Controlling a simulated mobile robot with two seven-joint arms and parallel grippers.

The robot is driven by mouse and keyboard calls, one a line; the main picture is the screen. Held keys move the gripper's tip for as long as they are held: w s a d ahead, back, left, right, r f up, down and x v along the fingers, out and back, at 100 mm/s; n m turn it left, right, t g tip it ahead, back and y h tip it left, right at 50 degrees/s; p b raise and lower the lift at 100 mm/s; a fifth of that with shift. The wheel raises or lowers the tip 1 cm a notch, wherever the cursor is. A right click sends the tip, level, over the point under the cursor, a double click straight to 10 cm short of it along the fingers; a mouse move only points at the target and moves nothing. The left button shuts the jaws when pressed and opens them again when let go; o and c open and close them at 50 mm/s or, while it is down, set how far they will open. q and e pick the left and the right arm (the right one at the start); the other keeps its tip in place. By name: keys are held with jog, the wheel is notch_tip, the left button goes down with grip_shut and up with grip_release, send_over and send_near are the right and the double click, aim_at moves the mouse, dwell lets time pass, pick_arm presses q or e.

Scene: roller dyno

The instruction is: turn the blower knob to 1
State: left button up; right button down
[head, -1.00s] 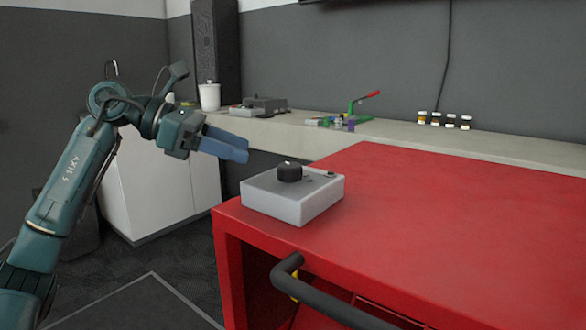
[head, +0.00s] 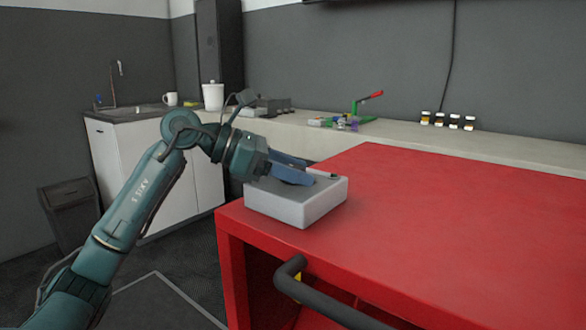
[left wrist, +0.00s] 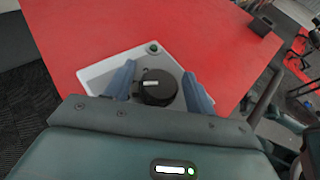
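The blower control box (head: 310,204) is a light grey box on the near left corner of the red cart top. Its black round knob (left wrist: 158,87) with a white pointer mark shows in the left wrist view; in the head view my gripper hides it. My left gripper (head: 300,174) is over the box, its blue fingers open. In the left wrist view the fingertips (left wrist: 160,77) stand on either side of the knob, with a gap on both sides. My right gripper is not in view.
The red cart top (head: 440,210) is clear to the right of the box. A black handle (head: 320,298) runs along the cart's front.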

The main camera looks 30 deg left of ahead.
pick_arm(q)
jog(key=c, duration=0.8)
jog(key=shift+c, duration=0.2)
jog(key=shift+g+p, duration=0.3)
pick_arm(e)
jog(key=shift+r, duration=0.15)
pick_arm(q)
jog(key=shift+r+m+g+h+p, duration=0.15)
jog(key=shift+m+g+h+p, duration=0.2)
jog(key=shift+m+p, duration=0.2)
jog(key=shift+r+m+g+h+p, duration=0.1)
jog(key=shift+m+g+h+p, duration=0.35)
jog(key=shift+m+g+p, duration=0.7)
jog(key=shift+m+g+h+p, duration=0.7)
jog(key=shift+m+g+p, duration=0.4)
jog(key=shift+g, duration=0.1)
jog(key=shift+f+m+g+p, duration=0.25)
jog(key=shift+m+g+p, duration=0.45)
jog(key=shift+m+g, duration=0.5)
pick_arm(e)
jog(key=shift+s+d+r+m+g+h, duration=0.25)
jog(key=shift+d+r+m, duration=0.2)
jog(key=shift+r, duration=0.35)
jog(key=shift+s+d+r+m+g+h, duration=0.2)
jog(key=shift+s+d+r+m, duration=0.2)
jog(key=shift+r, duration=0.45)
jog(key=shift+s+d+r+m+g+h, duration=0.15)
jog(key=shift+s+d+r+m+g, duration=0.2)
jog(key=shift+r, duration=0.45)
